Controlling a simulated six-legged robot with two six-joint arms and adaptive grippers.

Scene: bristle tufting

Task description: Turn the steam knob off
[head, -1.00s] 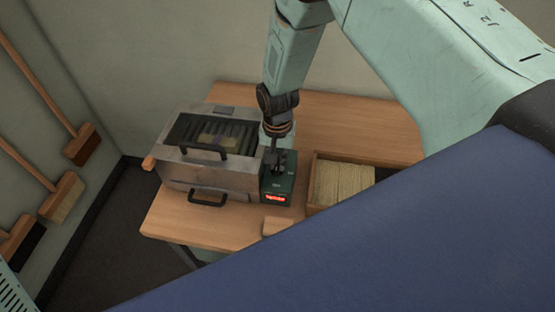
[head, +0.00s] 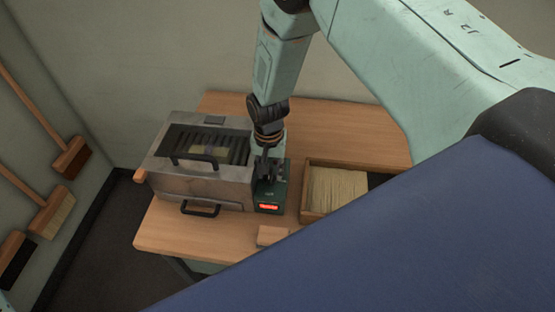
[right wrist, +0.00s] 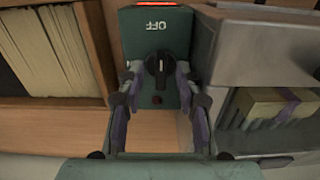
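The steam knob (right wrist: 160,69) is black, with a raised grip bar, on the face of a green control box (right wrist: 185,20). The label OFF stands upside down beside it in the right wrist view, and a red display is lit at the box's edge. The box also shows in the head view (head: 277,194), right of the metal steam chest (head: 205,185). My right gripper (right wrist: 159,74) is over the box, its fingers either side of the knob with small gaps showing. In the head view the right gripper (head: 266,170) hides the knob. My left gripper is out of view.
A wooden box of pale bristles (head: 337,188) stands close right of the control box. A small wooden block (head: 272,235) lies at the front of the table (head: 200,232). Brushes (head: 52,213) hang on the left wall. A large blue surface covers the lower right.

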